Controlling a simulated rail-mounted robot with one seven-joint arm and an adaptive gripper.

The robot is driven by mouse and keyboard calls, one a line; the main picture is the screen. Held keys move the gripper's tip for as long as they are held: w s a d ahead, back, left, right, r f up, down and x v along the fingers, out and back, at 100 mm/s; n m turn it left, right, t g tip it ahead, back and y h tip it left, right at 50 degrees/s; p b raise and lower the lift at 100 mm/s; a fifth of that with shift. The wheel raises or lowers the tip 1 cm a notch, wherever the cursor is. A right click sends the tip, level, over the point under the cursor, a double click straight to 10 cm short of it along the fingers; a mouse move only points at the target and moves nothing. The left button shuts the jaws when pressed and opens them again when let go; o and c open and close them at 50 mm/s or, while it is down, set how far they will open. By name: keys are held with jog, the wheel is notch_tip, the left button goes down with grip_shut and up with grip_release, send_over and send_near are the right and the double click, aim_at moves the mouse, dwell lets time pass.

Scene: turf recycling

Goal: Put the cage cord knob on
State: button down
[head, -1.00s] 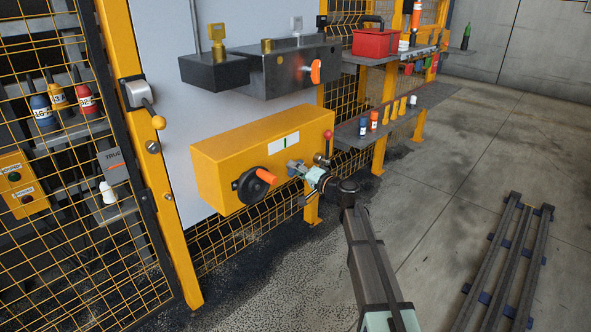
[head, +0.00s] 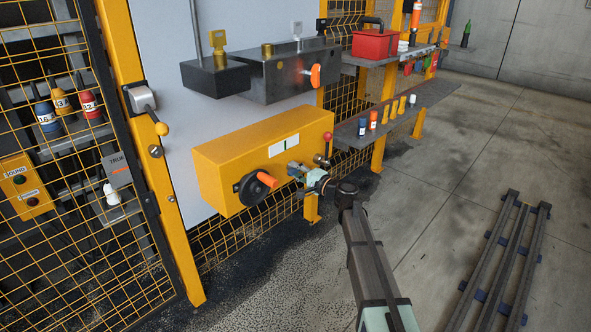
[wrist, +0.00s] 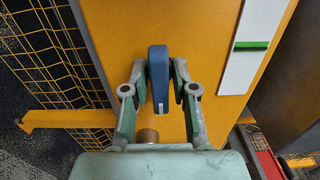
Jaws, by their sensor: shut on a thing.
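A blue knob (wrist: 158,72) with a short white line on its lower end shows in the wrist view. It sits between the two fingers of my gripper (wrist: 159,70), which is shut on it. The yellow box (head: 225,170) is behind the knob. In the head view my gripper (head: 296,171) is at the box's front face, between the black wheel with an orange handle (head: 251,188) and the red-tipped lever (head: 327,146). The knob is too small and covered there to make out. I cannot tell how it meets the box.
A white strip with a green mark (wrist: 251,46) is on the box, right of the knob. A brass stub (wrist: 147,136) shows below it. Yellow mesh fencing (head: 75,240) is at left. Shelves with small bottles (head: 400,115) stand at right. Rails (head: 500,265) lie on the floor.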

dwell(0.3)
jog(key=c, duration=1.1)
grip_release()
jog(key=v, duration=1.2)
jog(key=shift+s, duration=0.1)
